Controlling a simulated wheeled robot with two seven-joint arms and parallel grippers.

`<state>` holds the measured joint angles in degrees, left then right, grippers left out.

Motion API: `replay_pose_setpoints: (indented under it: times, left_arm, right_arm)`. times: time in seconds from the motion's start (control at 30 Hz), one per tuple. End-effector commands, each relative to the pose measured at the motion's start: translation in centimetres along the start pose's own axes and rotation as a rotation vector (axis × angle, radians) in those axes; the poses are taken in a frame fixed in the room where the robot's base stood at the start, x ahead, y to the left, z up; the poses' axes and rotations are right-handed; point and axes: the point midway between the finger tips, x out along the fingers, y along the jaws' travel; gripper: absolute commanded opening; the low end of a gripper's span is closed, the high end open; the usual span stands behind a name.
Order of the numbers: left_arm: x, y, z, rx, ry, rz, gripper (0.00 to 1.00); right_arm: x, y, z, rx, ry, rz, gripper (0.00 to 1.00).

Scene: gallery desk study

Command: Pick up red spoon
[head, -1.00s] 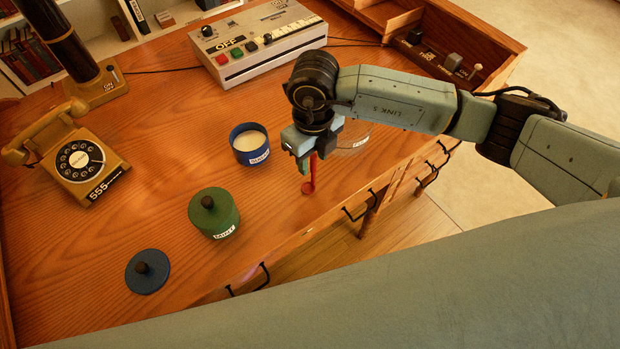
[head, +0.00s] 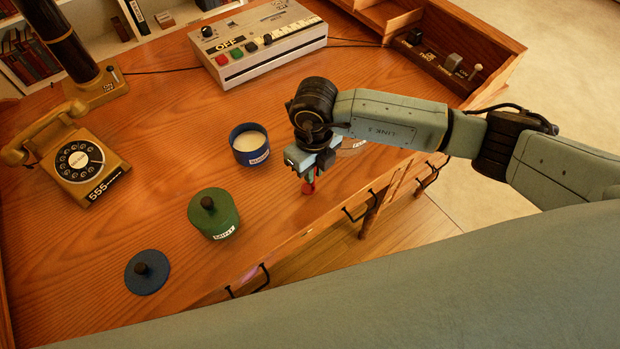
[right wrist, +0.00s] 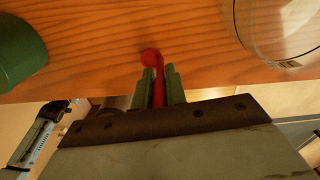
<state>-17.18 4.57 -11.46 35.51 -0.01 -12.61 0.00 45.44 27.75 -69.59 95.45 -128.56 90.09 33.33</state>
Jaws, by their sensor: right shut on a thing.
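The red spoon (head: 308,187) shows below my right gripper (head: 308,177) near the front edge of the desk in the head view; most of it is hidden by the gripper. In the right wrist view the spoon (right wrist: 151,58) has its round red end beyond the fingertips and its handle between the two green fingers of the right gripper (right wrist: 160,85). The right gripper is shut on the handle. I cannot tell whether the spoon touches the desk. My left gripper is not in view.
A blue open pot (head: 249,146) with pale contents stands left of the gripper. A lidded green pot (head: 214,214) and blue lid (head: 147,272) are nearer. A clear vessel (right wrist: 285,30) stands close on the right. A telephone (head: 75,160) and control box (head: 262,45) stand farther off.

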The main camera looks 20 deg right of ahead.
Motion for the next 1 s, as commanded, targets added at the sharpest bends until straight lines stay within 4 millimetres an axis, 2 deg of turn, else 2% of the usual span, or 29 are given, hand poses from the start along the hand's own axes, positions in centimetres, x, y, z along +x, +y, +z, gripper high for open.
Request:
replay_pose_setpoints:
  times: [0.27, 0.7, 0.83, 1.0]
  left_arm:
    - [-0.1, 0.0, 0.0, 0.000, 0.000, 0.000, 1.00]
    - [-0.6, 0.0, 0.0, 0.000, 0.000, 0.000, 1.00]
    - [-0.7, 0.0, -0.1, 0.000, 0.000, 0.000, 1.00]
    - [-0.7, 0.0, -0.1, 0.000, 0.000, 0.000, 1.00]
  right_arm:
    - [-0.6, 0.0, 0.1, 0.000, -0.002, 0.000, 0.00]
    - [-8.5, 0.0, 0.1, -0.001, -0.004, 0.000, 0.00]
    - [-9.7, 0.0, 0.1, 0.001, -0.002, -0.001, 0.00]
    - [-10.1, 0.0, 0.0, 0.000, 0.000, 0.000, 0.00]
